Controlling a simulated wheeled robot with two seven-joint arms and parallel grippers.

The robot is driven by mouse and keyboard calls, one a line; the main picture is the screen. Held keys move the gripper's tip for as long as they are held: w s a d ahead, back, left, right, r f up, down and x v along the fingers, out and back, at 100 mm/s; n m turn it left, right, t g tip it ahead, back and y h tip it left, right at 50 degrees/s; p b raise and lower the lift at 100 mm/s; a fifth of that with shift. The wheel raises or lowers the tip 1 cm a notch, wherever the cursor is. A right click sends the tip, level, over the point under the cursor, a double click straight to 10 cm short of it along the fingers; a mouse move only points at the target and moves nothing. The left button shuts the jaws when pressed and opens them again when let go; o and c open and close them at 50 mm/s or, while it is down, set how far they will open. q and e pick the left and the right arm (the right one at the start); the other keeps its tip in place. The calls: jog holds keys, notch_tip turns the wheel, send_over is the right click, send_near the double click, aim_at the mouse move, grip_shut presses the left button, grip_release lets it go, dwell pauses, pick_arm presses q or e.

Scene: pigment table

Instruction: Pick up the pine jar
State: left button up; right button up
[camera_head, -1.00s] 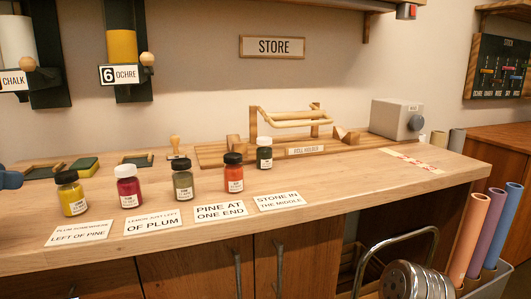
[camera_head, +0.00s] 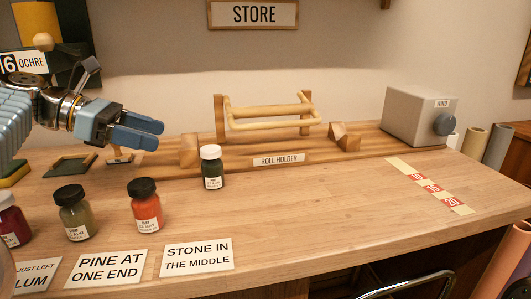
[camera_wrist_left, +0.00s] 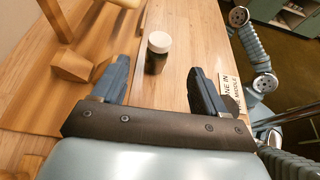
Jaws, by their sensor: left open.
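The pine jar, a small dark green jar with a white lid (camera_head: 211,168), stands upright on the table in front of the roll holder. Its label is too small to read. My left gripper (camera_head: 158,134) is open and empty, above the table to the left of the jar and apart from it. In the left wrist view the jar (camera_wrist_left: 157,56) shows beyond the open fingers, in line with the gap between them. My right gripper is not in view.
An orange-red jar (camera_head: 145,205) and an olive jar (camera_head: 75,213) stand to the left. The wooden roll holder (camera_head: 270,128) is just behind the pine jar. Cards such as "STONE IN THE MIDDLE" (camera_head: 197,257) lie in front.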

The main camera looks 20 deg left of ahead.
pick_arm(q)
send_near(220, 155)
jog(key=w+d, duration=0.1)
jog(key=w+d+f, duration=0.1)
jog(key=w+d, duration=0.1)
jog(key=shift+w+d+f, duration=0.2)
jog(key=shift+w+f, duration=0.1)
jog(key=shift+f, duration=0.05)
jog(key=x, duration=0.5)
jog(key=shift+s+f, duration=0.1)
jog(key=shift+f, duration=0.35)
jog(key=shift+c, duration=0.3)
jog(key=c, duration=1.1)
jog(key=shift+r, duration=0.1)
